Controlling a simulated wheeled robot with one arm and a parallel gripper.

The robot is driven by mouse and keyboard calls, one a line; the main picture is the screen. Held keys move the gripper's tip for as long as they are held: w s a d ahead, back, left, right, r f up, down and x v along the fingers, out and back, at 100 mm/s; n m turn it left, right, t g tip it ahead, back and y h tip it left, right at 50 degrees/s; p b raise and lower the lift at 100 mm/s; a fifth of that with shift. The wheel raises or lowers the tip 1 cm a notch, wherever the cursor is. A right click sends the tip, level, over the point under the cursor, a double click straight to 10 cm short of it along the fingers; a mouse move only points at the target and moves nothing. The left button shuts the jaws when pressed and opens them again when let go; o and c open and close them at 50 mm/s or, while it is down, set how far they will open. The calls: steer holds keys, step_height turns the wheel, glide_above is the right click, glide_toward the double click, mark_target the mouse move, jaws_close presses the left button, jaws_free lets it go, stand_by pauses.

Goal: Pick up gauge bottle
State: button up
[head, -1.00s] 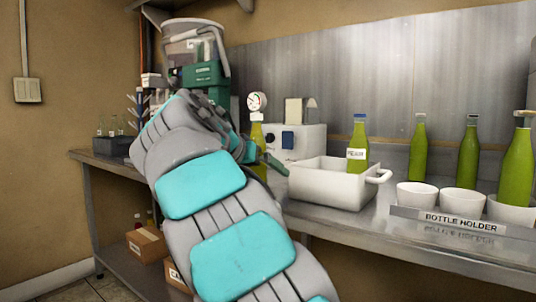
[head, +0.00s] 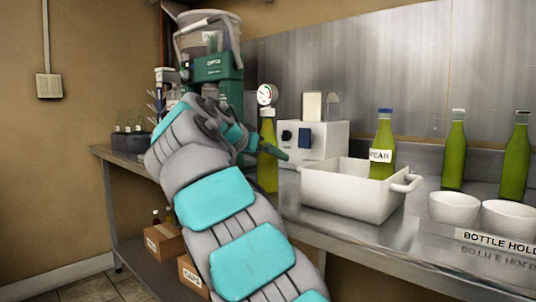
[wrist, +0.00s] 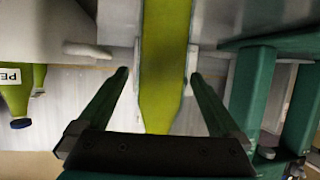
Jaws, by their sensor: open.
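The gauge bottle (head: 267,172) is a yellow-green bottle with a round white dial gauge (head: 267,94) on top. It stands upright on the steel bench, left of the white machine. My gripper (wrist: 160,74) is open around this bottle. In the wrist view the bottle (wrist: 165,50) lies between the two green fingers, with a gap visible on each side near the fingertips. The gauge is out of the wrist view.
A white tub (head: 345,195) with a PEAR bottle (head: 382,150) is to the right. Beyond it are white bowls (head: 454,207) and more green bottles (head: 454,155). A green machine (head: 222,75) carrying a clear bucket stands behind my arm. The white machine (head: 315,140) is close right.

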steer(key=x, duration=0.4)
steer(key=shift+w+f, duration=0.1)
steer(key=shift+w, duration=0.1)
steer(key=shift+c, duration=0.4)
jaws_close()
stand_by(0.4)
